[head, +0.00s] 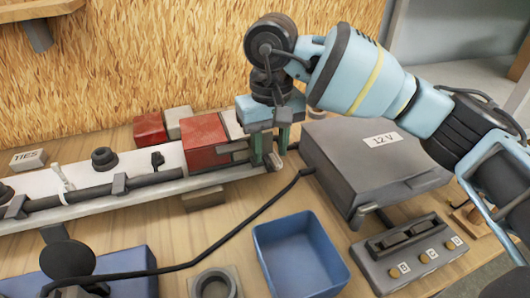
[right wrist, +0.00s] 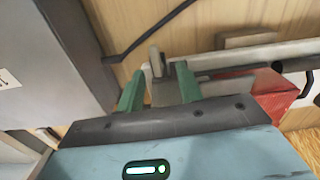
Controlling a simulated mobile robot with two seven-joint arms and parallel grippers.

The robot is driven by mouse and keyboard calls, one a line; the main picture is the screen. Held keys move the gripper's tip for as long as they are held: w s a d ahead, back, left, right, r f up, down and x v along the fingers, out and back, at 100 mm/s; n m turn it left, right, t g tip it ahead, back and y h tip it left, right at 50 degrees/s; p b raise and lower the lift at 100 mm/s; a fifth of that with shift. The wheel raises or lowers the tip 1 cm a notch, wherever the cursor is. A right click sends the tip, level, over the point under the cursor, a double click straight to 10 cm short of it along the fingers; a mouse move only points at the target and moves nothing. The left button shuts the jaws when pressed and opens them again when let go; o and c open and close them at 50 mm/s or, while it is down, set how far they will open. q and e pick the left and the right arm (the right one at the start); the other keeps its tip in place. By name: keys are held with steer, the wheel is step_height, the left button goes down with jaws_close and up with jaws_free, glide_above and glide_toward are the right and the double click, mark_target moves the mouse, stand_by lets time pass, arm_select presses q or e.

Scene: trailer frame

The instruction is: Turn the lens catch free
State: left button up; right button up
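The red lens (head: 205,142) sits on the right part of the pale trailer frame bar (head: 90,200). A small grey tab, which looks like the lens catch (right wrist: 156,60), stands at the bar's end beside the lens. My right gripper (head: 270,155) is over this end, pointing down. In the right wrist view its green fingers (right wrist: 158,85) are apart, with the tab between and just beyond their tips; I see no contact. The red lens also shows at the right of that view (right wrist: 272,92). In the head view the fingers mostly hide the tab. My left gripper is not in view.
A grey 12 V box (head: 365,160) stands close right of the gripper, with a switch panel (head: 410,250) in front. A blue bin (head: 298,255) is open and empty. A black cable (head: 240,232) crosses the bench. Another red block (head: 150,130) lies behind the bar.

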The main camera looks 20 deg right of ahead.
steer(key=shift+r+p, duration=1.25)
steer(key=shift+r, duration=1.35)
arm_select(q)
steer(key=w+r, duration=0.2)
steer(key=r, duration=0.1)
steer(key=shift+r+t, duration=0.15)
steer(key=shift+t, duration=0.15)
